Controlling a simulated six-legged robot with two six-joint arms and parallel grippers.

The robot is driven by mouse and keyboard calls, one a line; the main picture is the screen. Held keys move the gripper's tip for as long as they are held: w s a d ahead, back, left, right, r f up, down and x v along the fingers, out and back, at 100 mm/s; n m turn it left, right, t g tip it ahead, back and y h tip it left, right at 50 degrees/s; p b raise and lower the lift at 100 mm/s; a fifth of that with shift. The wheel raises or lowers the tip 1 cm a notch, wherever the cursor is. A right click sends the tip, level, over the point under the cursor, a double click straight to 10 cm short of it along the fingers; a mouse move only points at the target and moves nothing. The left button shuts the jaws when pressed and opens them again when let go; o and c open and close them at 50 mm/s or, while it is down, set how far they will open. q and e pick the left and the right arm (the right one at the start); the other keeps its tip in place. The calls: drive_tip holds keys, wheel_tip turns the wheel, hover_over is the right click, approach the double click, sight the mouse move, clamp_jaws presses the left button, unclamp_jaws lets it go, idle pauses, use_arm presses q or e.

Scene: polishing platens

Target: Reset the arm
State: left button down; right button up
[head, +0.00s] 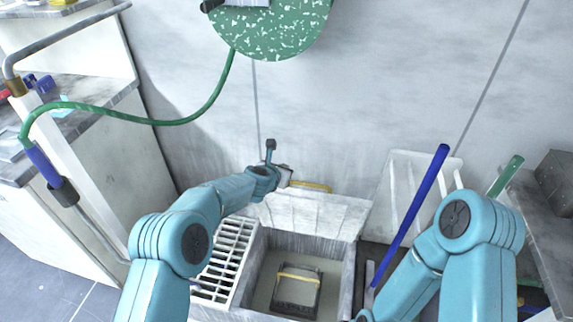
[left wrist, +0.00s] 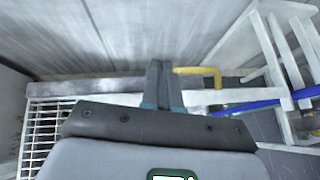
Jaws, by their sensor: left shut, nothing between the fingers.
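My left arm reaches in from the left in the head view. Its gripper (head: 284,177) is out over the back edge of the basin, close to the wall. In the left wrist view the two dark fingers of the left gripper (left wrist: 164,84) are together with nothing between them. A yellow bent bar (left wrist: 200,71) shows just right of the fingertips; it also shows in the head view (head: 314,187) beside the gripper. My right arm is bent at the lower right of the head view, and its gripper is out of the frame.
A grey stone basin (head: 349,262) holds a dark block with a yellow handle (head: 297,291). A white grate (head: 230,262) lies left of it. A blue pole (head: 411,213) leans by a white rack (head: 399,172). A green hose (head: 190,119) hangs at left; a counter stands beyond it.

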use_arm(q)
drive_tip(key=shift+w+a+f, duration=0.1)
drive_tip(key=shift+w+f, duration=0.05)
drive_tip(key=shift+w, duration=0.1)
drive_tip(key=shift+n+y, duration=0.4)
drive_tip(key=a, duration=0.3)
drive_tip(key=w+a+r+p, duration=0.1)
drive_tip(key=shift+a, duration=0.2)
drive_tip(key=s+a+f+m+g+y+p, duration=0.1)
drive_tip(key=s+a+f+m+g+p, duration=0.15)
drive_tip(key=s+a+f, duration=0.6)
drive_tip(key=s+a+f+m+g+y+p, duration=0.1)
drive_tip(key=s+a+f+m+g, duration=0.3)
drive_tip(key=s, duration=0.8)
drive_tip(key=s+d+f+m+g+h, duration=0.1)
drive_tip(key=s+m+g, duration=0.2)
drive_tip(key=s+m, duration=1.9)
drive_tip(key=s, duration=0.4)
drive_tip(key=shift+d+f+h, duration=0.2)
drive_tip(key=shift+d+h, duration=0.15)
drive_tip(key=shift+h, duration=0.05)
drive_tip(key=shift+s+m, duration=0.15)
drive_tip(key=shift+m, duration=0.1)
